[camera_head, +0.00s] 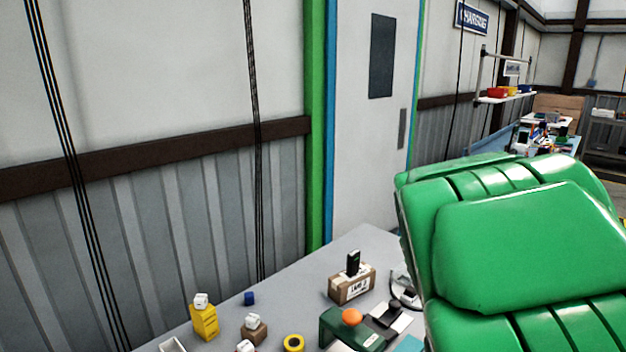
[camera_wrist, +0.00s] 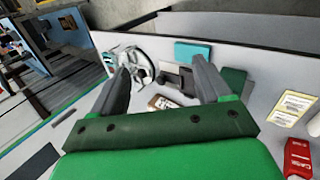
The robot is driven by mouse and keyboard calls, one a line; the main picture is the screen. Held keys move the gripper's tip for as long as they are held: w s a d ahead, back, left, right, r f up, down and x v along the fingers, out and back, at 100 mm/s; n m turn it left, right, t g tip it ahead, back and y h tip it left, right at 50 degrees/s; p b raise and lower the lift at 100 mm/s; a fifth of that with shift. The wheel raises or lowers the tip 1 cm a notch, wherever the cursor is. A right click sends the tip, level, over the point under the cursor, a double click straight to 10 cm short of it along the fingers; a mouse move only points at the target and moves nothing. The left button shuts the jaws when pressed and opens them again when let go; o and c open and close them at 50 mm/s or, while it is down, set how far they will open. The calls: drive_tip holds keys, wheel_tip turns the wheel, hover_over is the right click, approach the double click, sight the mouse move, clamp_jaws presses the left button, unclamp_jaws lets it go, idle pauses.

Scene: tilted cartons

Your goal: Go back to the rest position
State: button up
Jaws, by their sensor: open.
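My gripper (camera_wrist: 165,85) shows in the wrist view as two dark grey fingers on a green mount. The fingers are wide apart and nothing is between them; table things lie beyond. In the head view my green arm fills the right side and hides part of the table, and the gripper's fingers do not show there. The grey table (camera_head: 290,290) lies below, along the wall.
A white door (camera_head: 372,150) stands behind.

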drive_tip(key=s+a+m+g+y, duration=0.1)
drive_tip(key=s+a+m+g, duration=0.15)
drive_tip(key=s, duration=0.55)
drive_tip(key=s+a+m+g+y, duration=0.1)
drive_tip(key=s+m+g, duration=0.1)
drive_tip(key=s+m, duration=0.35)
drive_tip(key=s+a+m+g, duration=0.1)
drive_tip(key=s+g, duration=0.1)
drive_tip(key=s, duration=0.8)
drive_tip(key=s+a+r+y, duration=0.2)
drive_tip(key=s+a+r, duration=0.3)
drive_tip(key=s+a, duration=0.3)
drive_tip(key=shift+s+a+m+y, duration=0.3)
drive_tip(key=shift+s+a+m, duration=0.1)
drive_tip(key=shift+a, duration=0.6)
drive_tip(key=shift+r, duration=0.1)
